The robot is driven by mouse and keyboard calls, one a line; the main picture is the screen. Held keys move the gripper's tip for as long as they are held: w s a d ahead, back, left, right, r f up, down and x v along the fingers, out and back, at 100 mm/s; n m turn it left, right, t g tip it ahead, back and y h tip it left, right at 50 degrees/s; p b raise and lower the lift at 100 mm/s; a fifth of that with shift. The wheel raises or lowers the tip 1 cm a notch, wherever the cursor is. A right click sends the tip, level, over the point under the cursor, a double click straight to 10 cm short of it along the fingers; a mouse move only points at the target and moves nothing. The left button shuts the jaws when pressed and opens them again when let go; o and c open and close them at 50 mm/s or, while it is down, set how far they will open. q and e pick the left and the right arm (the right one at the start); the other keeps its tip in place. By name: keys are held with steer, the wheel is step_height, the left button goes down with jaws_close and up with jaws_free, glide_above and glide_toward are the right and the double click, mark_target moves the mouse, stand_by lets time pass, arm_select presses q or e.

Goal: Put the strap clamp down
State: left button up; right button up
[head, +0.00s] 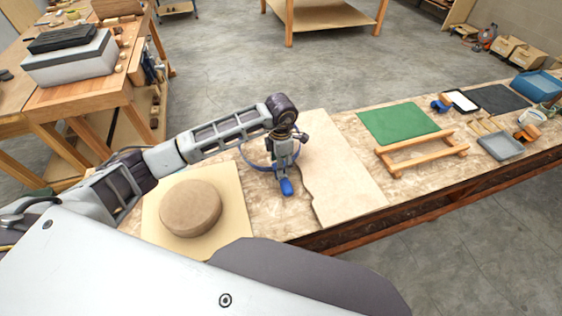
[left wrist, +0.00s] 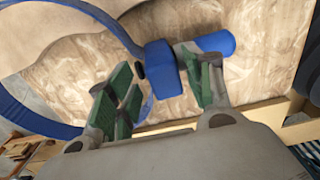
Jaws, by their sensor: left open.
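The strap clamp (head: 287,187) is blue, with a blue strap curving out in a loop to the left of my gripper. It lies at the bare speckled worktop, just below my left gripper (head: 284,163). In the left wrist view the clamp's blue body (left wrist: 161,70) and round blue handle (left wrist: 214,43) show by the fingertips. The green-padded fingers of my left gripper (left wrist: 163,80) stand apart around the body. Whether they touch it I cannot tell. My right gripper is not in view.
A round brown block (head: 190,208) sits on a pale board (head: 233,190) to the left. A pale sheet with a wavy edge (head: 335,170) lies close on the right. Beyond are a green mat (head: 398,122), a wooden frame (head: 420,155) and a grey tray (head: 500,146).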

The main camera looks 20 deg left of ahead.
arm_select(q)
steer(key=shift+r, duration=0.2)
steer(key=shift+r+p, duration=0.35)
steer(key=shift+p, duration=0.1)
step_height(320, 180, up, 12)
steer(key=b, duration=0.2)
steer(key=shift+f, duration=0.15)
stand_by(0.4)
steer(key=shift+s, duration=0.1)
